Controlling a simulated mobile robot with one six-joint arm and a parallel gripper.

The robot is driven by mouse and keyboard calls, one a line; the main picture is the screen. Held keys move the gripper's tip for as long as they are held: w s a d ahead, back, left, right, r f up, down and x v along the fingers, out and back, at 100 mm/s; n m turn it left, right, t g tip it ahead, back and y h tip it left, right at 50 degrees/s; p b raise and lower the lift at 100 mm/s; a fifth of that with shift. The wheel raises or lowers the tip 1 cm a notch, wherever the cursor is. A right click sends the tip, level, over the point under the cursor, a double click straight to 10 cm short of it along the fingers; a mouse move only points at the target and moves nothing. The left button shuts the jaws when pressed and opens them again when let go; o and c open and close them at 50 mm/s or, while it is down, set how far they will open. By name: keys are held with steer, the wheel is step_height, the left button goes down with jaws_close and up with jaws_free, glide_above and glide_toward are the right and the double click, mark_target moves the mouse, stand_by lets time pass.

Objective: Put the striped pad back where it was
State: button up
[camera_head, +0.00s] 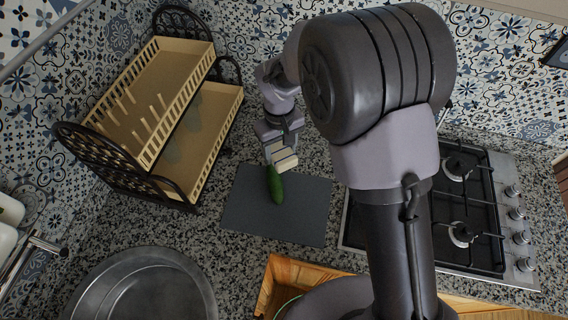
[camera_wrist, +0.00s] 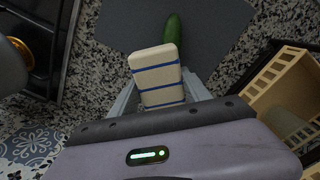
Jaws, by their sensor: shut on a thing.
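The striped pad (camera_wrist: 155,73) is a cream block with thin blue stripes. My gripper (camera_wrist: 160,92) is shut on it, with one finger at each side and the pad's far end sticking out past the fingers. In the head view my gripper (camera_head: 279,148) holds the pad (camera_head: 286,162) by the back edge of a dark grey board (camera_head: 305,210). The pad seems to be above the counter; the exact gap cannot be told. A green cucumber (camera_head: 276,186) lies on the board just in front of the pad.
A two-tier dish rack (camera_head: 190,125) stands at the left, with a round metal sink (camera_head: 140,290) at the front left. A gas hob (camera_head: 470,215) is at the right. Speckled counter (camera_head: 215,200) is bare between rack and board.

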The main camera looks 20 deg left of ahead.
steer(key=s+d+f+m+b, duration=0.1)
steer(key=d+f+m+b, duration=0.1)
steer(key=d, duration=0.1)
steer(key=s+d+f+m+b, duration=0.2)
steer(key=d+m, duration=0.1)
steer(key=d, duration=0.1)
steer(key=s+d+f+m+b, duration=0.1)
steer(key=d+f+m+b, duration=0.1)
steer(key=d+f+m, duration=0.1)
steer(key=shift+s+d, duration=0.15)
steer(key=shift+s, duration=0.2)
steer(key=shift+w+f+m, duration=0.1)
steer(key=shift+w+m, duration=0.2)
steer(key=b, duration=0.1)
glide_above(300, 156)
steer(key=shift+s+f, duration=0.1)
steer(key=shift+f, duration=0.55)
step_height(300, 156, down, 4)
steer(key=shift+r+b, duration=0.15)
steer(key=shift+b, duration=0.7)
steer(key=shift+r, duration=0.15)
steer(key=o, duration=1.5)
steer(key=shift+c, duration=0.2)
